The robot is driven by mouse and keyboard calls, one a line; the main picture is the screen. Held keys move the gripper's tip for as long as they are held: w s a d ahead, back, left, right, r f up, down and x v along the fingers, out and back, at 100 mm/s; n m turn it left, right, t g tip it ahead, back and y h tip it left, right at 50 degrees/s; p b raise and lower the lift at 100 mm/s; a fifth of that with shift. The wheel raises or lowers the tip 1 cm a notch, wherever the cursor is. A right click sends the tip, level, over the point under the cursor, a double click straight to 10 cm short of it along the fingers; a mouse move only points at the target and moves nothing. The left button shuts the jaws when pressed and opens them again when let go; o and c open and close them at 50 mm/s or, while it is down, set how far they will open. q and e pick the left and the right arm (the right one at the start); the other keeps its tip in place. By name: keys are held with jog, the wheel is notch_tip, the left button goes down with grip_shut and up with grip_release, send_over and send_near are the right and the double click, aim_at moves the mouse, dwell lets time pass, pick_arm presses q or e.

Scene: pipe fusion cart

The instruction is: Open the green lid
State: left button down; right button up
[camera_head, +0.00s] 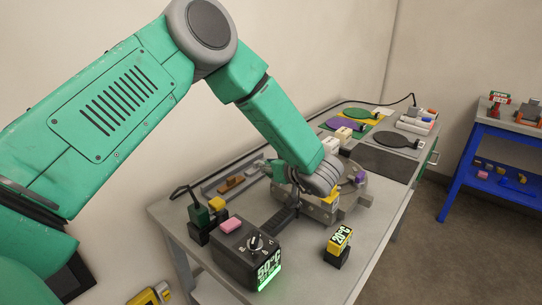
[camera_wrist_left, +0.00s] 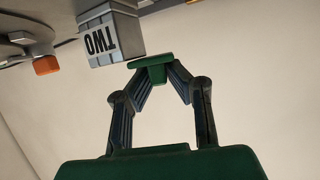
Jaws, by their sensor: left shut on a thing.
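In the left wrist view, the two dark fingers of my left gripper (camera_wrist_left: 153,80) come together on a small green piece with a flat top, which looks like the green lid (camera_wrist_left: 150,62). A grey block marked "TWO" (camera_wrist_left: 112,38) is beside it and appears upside down; I cannot tell whether they touch. In the head view, my left arm reaches over the cart table (camera_head: 316,270), and its wrist hides most of the gripper and the lid. My right gripper is in neither view.
A black box with a green "60°C" display (camera_head: 265,274) and a yellow-black "20°C" block (camera_head: 339,243) stand at the table's front. A pink block (camera_head: 231,224) lies on the black box. A blue table (camera_head: 492,150) stands at right.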

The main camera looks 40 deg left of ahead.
pick_arm(q)
jog(key=n+g, duration=0.1)
jog(key=g, duration=0.1)
jog(key=n+g, duration=0.1)
jog(key=n, duration=0.1)
jog(key=shift+s+f+g+y+p, duration=0.2)
jog(key=shift+s+g+y+p, duration=0.1)
jog(key=shift+s+g+y, duration=0.1)
jog(key=shift+s+n+g, duration=0.2)
jog(key=shift+n+g, duration=1.3)
jog(key=shift+g, duration=0.3)
jog(key=c, duration=1.6)
grip_release()
jog(key=shift+d, duration=0.1)
jog(key=shift+o, duration=0.2)
jog(key=shift+w, duration=0.1)
notch_tip(320, 180, up, 10)
jog(key=shift+f, duration=0.1)
